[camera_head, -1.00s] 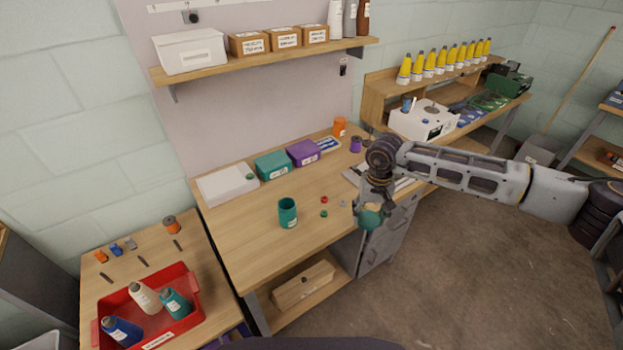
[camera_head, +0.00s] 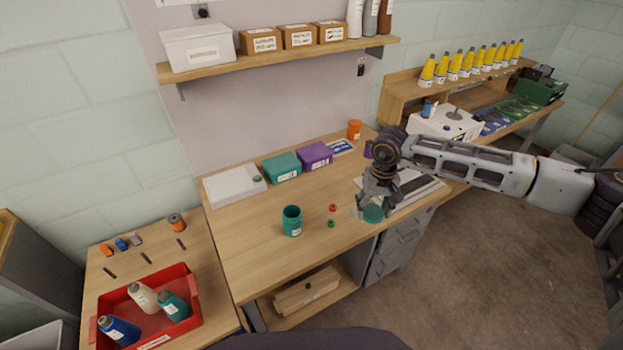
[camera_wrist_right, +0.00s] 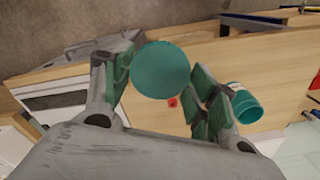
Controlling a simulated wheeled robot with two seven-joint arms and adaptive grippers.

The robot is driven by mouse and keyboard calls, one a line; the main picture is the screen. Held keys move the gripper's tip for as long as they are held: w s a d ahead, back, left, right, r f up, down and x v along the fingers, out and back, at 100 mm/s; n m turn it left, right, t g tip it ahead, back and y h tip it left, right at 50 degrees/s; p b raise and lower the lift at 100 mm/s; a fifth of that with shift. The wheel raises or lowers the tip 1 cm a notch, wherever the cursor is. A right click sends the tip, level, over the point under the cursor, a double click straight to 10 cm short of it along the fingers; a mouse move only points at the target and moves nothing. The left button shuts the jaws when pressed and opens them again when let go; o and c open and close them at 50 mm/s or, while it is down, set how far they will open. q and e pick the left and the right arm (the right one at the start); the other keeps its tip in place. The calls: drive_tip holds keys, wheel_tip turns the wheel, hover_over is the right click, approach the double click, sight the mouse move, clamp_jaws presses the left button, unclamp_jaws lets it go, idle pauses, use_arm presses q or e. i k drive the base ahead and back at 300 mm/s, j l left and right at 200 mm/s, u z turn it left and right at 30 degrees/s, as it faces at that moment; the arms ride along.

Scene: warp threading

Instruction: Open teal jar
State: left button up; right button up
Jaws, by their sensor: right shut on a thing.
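The teal jar (camera_head: 292,226) stands upright on the workbench with its mouth open and no lid on it. In the right wrist view the jar (camera_wrist_right: 246,103) shows to the right, beyond the fingers. My right gripper (camera_head: 375,201) is shut on a round teal lid (camera_head: 373,214) near the bench's front edge, right of the jar and apart from it. In the right wrist view the lid (camera_wrist_right: 160,70) sits between the fingertips. Whether the lid touches the bench I cannot tell. My left gripper is not in view.
Small red (camera_head: 333,208) and green (camera_head: 331,224) pieces lie between jar and lid. A teal box (camera_head: 282,168), a purple box (camera_head: 314,156) and a white case (camera_head: 233,186) line the bench's back. A red tray (camera_head: 190,285) with bottles stands on the lower left table.

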sight(292, 216)
drive_tip(key=i+l+u, duration=0.45)
drive_tip(key=l+u, duration=0.2)
drive_tip(key=i+l+u, duration=0.3)
drive_tip(key=k, duration=0.1)
